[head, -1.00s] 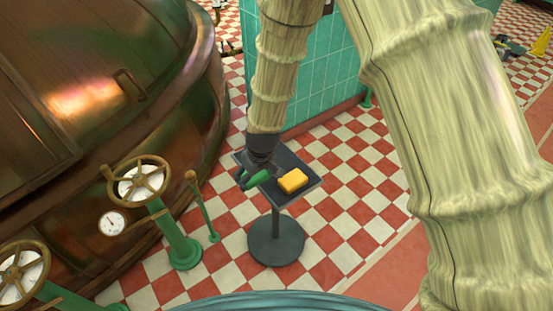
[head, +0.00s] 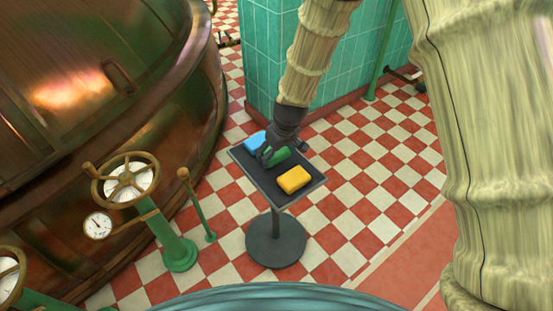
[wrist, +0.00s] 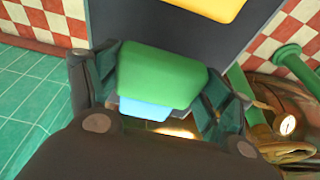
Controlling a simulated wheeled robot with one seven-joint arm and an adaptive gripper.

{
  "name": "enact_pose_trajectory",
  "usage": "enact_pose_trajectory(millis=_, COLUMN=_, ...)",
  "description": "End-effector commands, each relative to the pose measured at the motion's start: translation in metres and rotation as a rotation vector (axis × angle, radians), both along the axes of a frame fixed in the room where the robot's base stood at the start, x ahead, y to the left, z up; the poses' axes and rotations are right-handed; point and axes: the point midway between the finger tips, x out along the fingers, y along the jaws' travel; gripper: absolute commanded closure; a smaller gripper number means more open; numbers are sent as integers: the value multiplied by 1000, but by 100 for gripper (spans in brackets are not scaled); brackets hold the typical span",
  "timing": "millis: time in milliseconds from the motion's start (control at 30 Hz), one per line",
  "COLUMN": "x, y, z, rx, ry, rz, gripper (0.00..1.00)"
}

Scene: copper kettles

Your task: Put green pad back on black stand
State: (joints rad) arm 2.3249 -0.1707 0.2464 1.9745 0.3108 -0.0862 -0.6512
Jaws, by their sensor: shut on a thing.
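The green pad (wrist: 160,77) is between the two fingers of my gripper (wrist: 160,90) in the wrist view. My gripper (head: 272,155) is shut on it, over the top of the black stand (head: 245,165). In the head view the green pad (head: 279,154) shows partly behind the fingers, between a blue pad (head: 255,142) and a yellow pad (head: 294,180). I cannot tell whether the green pad touches the stand top or is just above it. The blue pad (wrist: 145,109) also shows partly beyond the green pad in the wrist view.
A copper kettle (head: 100,80) with handwheels (head: 125,180) and a gauge (head: 98,225) stands left of the stand. A green lever post (head: 197,205) is close to the stand's left. A teal tiled wall (head: 310,70) is behind. The checkered floor to the right is clear.

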Motion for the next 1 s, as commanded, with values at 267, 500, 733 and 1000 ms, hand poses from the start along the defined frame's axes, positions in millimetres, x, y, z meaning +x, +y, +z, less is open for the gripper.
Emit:
enact_pose_trajectory(millis=267, x=0, y=0, z=-26, rx=0, ry=0, rz=0, gripper=50)
enact_pose_trajectory(millis=500, x=0, y=0, z=-25, rx=0, ry=0, rz=0, gripper=50)
enact_pose_trajectory(millis=733, x=0, y=0, z=-28, rx=-1, ry=1, rz=0, gripper=17)
enact_pose_trajectory(millis=1000, x=0, y=0, z=-28, rx=0, ry=0, rz=0, gripper=0)
